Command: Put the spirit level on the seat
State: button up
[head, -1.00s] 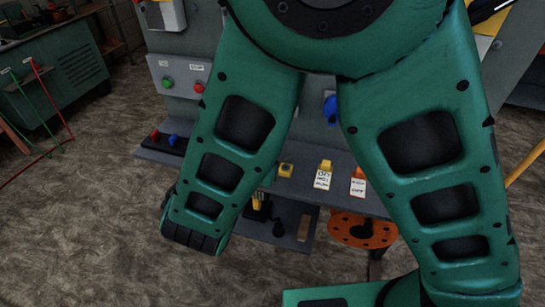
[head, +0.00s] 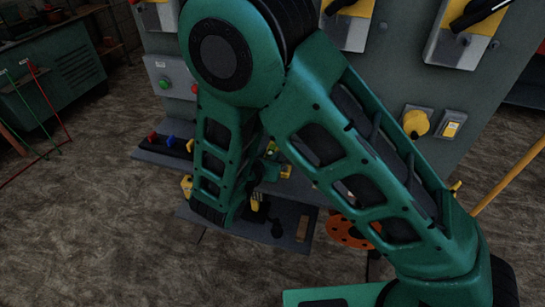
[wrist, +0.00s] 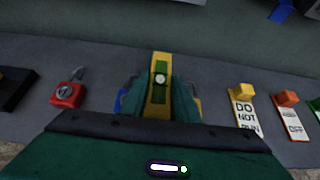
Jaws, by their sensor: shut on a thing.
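The spirit level (wrist: 159,66) is a yellow bar with a small round pale vial, seen in the wrist view. My gripper (wrist: 160,98) is shut on it, with a green finger on each side. The bar is above or on the grey shelf (wrist: 215,75); I cannot tell whether it touches. In the head view my arm covers much of the shelf, and I cannot make out the level clearly there. I cannot single out the seat in either view.
A red padlock (wrist: 67,94) lies left of my gripper. A yellow DO NOT RUN tag (wrist: 244,110) and an orange OFF tag (wrist: 290,117) stand right. Below the shelf are a lower tray (head: 295,242) and an orange holed disc (head: 342,232).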

jog(key=shift+f, duration=0.35)
jog(key=o, duration=1.1)
jog(key=shift+o, duration=0.2)
jog(key=v, duration=1.2)
jog(key=shift+d, duration=0.1)
